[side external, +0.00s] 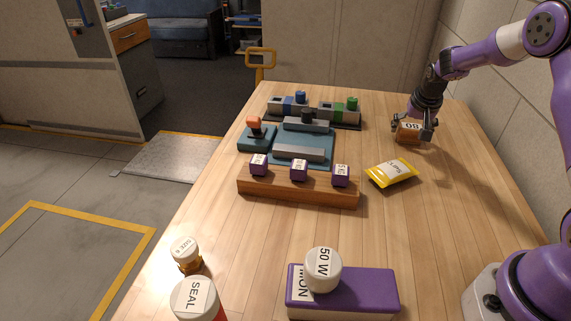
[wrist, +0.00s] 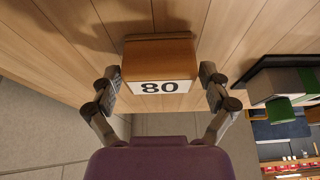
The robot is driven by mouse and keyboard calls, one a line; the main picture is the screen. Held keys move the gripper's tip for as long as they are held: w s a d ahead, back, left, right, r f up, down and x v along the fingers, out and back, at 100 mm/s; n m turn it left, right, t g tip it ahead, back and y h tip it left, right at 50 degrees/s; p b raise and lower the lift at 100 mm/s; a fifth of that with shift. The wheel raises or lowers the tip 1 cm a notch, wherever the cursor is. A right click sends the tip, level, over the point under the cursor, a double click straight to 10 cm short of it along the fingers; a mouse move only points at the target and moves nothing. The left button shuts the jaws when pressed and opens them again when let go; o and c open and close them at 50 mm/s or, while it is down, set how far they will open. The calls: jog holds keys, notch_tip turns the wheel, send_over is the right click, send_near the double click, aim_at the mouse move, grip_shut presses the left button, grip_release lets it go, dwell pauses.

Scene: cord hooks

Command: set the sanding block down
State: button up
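The sanding block (side external: 408,132) is a brown block with a white label reading 80. It is at the far right of the wooden table, and its label faces me in the wrist view (wrist: 158,58). My gripper (side external: 415,128) points down over it, one finger on each side. In the wrist view my gripper (wrist: 160,82) has both pads close against the block's sides and appears shut on it. The block is at or just above the tabletop; I cannot tell whether its underside touches.
A yellow packet (side external: 392,172) lies nearby on the table (side external: 440,230). Left of it are a wooden rack (side external: 300,190) with purple cubes and a teal fixture (side external: 318,142). A tray with blue and green parts (side external: 335,118) stands behind.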

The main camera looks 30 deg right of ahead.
jog(key=shift+r, duration=0.1)
dwell(0.3)
jog(key=v, duration=1.2)
jog(key=s+a+r+n+t+y, duration=0.1)
jog(key=s+a+r+n, duration=0.15)
jog(key=a, duration=0.25)
jog(key=s+a+r+n, duration=0.1)
jog(key=s+a+r, duration=0.15)
jog(key=a, duration=0.35)
jog(key=s+a+n+t+y, duration=0.1)
jog(key=s+a+n, duration=0.4)
jog(key=s+a, duration=0.5)
jog(key=shift+s+a+y, duration=0.15)
jog(key=shift+a+y, duration=0.05)
jog(key=shift+y, duration=0.4)
